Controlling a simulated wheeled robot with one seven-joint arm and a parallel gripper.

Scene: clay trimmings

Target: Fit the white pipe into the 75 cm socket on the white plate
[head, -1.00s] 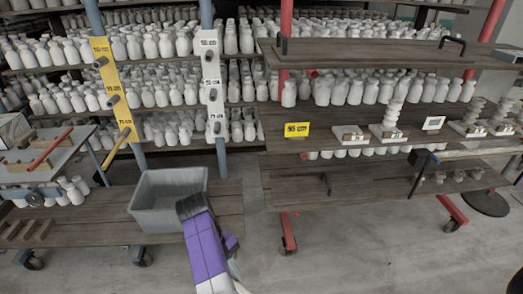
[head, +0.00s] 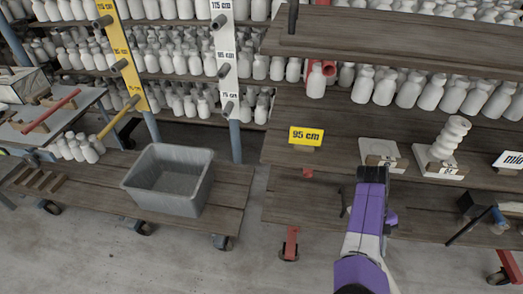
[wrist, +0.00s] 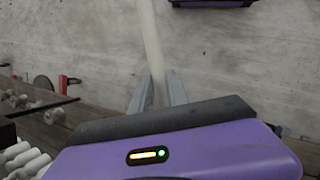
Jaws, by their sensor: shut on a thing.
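The white plate (head: 227,60) hangs upright on a blue post, with dark sockets labelled 115 cm, 95 cm and 75 cm from top to bottom. The 75 cm socket (head: 228,107) is the lowest, and no pipe shows in it. My gripper (head: 372,174) is right of the plate, in front of the right-hand shelf. In the wrist view my gripper (wrist: 157,92) is shut on the white pipe (wrist: 150,40), which runs up out of the picture between the fingers. In the head view I cannot make out the pipe.
A yellow plate (head: 122,70) left of the white one has a yellow pipe (head: 118,122) at its lowest socket. A grey bin (head: 168,203) stands on the low cart. A red pipe (head: 50,112) lies on the left table. The right-hand shelf boards (head: 330,185) lie close to my gripper.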

